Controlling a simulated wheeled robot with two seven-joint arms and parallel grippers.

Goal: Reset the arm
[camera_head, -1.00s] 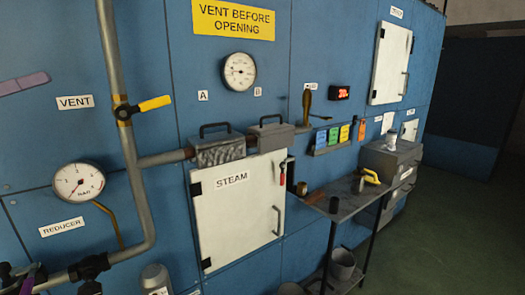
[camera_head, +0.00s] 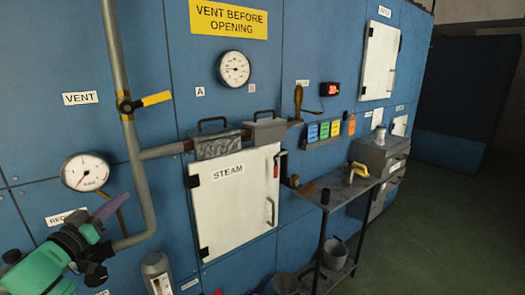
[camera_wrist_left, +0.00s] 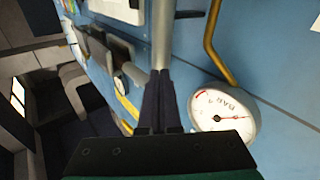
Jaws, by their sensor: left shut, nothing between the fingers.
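My left gripper (camera_head: 108,208) shows at the lower left of the head view, on a green and black arm. Its purple fingers are shut and empty, pointing up and right in front of the panel, just below the round bar gauge (camera_head: 85,172). In the left wrist view the dark fingers (camera_wrist_left: 160,100) lie together, pointing up along the grey pipe (camera_wrist_left: 163,35), with the gauge (camera_wrist_left: 222,112) to their right. The gripper partly covers the REDUCER label (camera_head: 66,217). Whether the fingers touch the panel or pipe I cannot tell. My right gripper is not in view.
A vertical pipe (camera_head: 113,60) with a yellow-handled valve (camera_head: 150,100) runs close to the gripper. A white STEAM door (camera_head: 235,205) is shut. Right of it stands a narrow metal table (camera_head: 330,190) with a yellow-handled tool (camera_head: 359,170). Green floor (camera_head: 440,240) is free at the right.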

